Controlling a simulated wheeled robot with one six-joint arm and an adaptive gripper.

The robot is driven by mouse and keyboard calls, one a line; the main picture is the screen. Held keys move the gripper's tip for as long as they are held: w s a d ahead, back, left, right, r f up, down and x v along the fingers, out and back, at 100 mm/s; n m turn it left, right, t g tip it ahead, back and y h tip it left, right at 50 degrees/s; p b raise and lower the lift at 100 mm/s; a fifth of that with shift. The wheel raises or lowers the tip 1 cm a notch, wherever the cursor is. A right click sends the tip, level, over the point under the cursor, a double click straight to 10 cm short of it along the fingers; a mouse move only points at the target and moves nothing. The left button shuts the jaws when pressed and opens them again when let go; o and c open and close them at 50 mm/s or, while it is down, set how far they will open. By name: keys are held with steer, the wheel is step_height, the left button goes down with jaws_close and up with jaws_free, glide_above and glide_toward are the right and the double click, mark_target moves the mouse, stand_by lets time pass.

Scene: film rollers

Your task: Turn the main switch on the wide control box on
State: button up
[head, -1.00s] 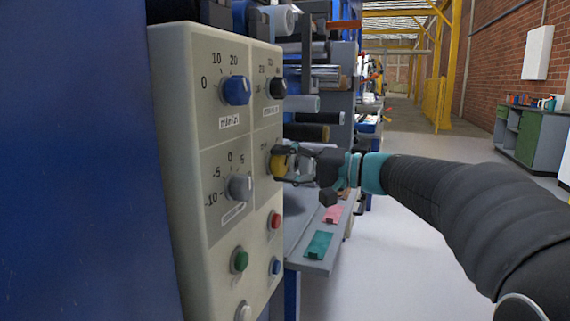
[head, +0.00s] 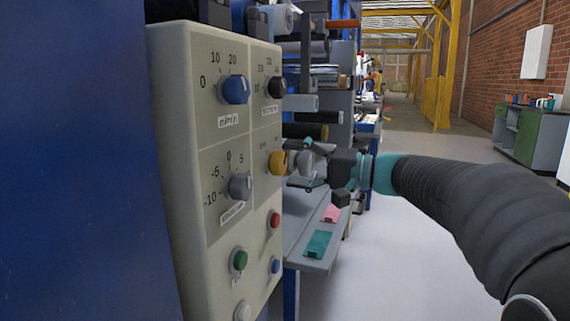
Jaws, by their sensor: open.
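The control box (head: 190,130) fills the left of the head view, with a pale front panel. A yellow knob (head: 277,163) sits at its right edge, in the lower right quarter of the dials. It appears to be the main switch, but its label is too small to read fully. My gripper (head: 296,164) is open just to the right of the yellow knob, its fingers pointing left toward the panel. The fingers look clear of the knob, though the exact gap is hard to judge. The knob's far side is partly hidden.
Near the yellow knob are a blue knob (head: 235,90), a black knob (head: 276,87), a grey knob (head: 240,186), a red button (head: 274,220) and a green button (head: 239,260). Rollers and a grey shelf (head: 295,235) stand behind the box. The floor at right is clear.

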steer(key=v, duration=0.9)
steer(key=shift+s+d, duration=0.15)
steer(key=shift+d, duration=0.2)
